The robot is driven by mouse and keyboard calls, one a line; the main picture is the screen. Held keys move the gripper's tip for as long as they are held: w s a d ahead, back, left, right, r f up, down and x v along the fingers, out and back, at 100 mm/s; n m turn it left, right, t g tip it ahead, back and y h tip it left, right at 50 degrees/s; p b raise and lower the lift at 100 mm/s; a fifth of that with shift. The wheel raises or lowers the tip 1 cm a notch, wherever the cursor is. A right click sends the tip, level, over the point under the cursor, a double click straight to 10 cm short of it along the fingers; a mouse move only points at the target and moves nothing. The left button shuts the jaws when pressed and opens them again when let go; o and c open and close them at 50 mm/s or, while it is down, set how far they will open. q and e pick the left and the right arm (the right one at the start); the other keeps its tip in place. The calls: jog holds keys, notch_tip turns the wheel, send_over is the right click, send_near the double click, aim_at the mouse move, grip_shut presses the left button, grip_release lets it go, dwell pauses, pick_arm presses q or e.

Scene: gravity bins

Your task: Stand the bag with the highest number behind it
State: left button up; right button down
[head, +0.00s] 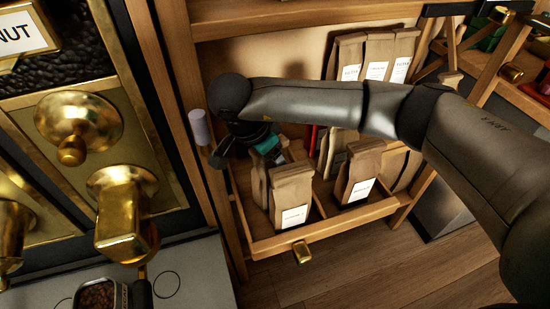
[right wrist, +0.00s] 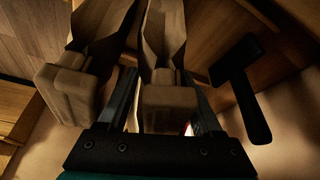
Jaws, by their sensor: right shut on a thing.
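In the head view, brown paper bags with white labels stand in a wooden pull-out tray (head: 322,232). One bag (head: 291,192) is at the front left with another bag (head: 259,180) close beside it. A further bag (head: 357,178) stands front right, with more bags partly hidden behind it. The label numbers are too small to read. My right gripper (right wrist: 162,88) is shut on a brown bag (right wrist: 168,106) in the right wrist view. A second bag (right wrist: 72,92) is outside the fingers, to the left. My right arm hides part of the tray's back. My left gripper is not in view.
More labelled bags (head: 375,55) stand on the shelf behind my arm. A pale cylinder (head: 199,127) is by the left post. A brass-fitted machine (head: 80,130) fills the left. A dark T-shaped thing (right wrist: 240,90) is right of the gripper. A gap lies between the tray's front bags.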

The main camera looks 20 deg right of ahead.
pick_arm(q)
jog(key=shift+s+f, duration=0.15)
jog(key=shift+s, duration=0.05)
pick_arm(e)
jog(key=shift+f, duration=0.15)
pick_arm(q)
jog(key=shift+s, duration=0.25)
pick_arm(e)
grip_release()
jog(key=shift+c, duration=0.2)
jog(key=shift+c, duration=0.8)
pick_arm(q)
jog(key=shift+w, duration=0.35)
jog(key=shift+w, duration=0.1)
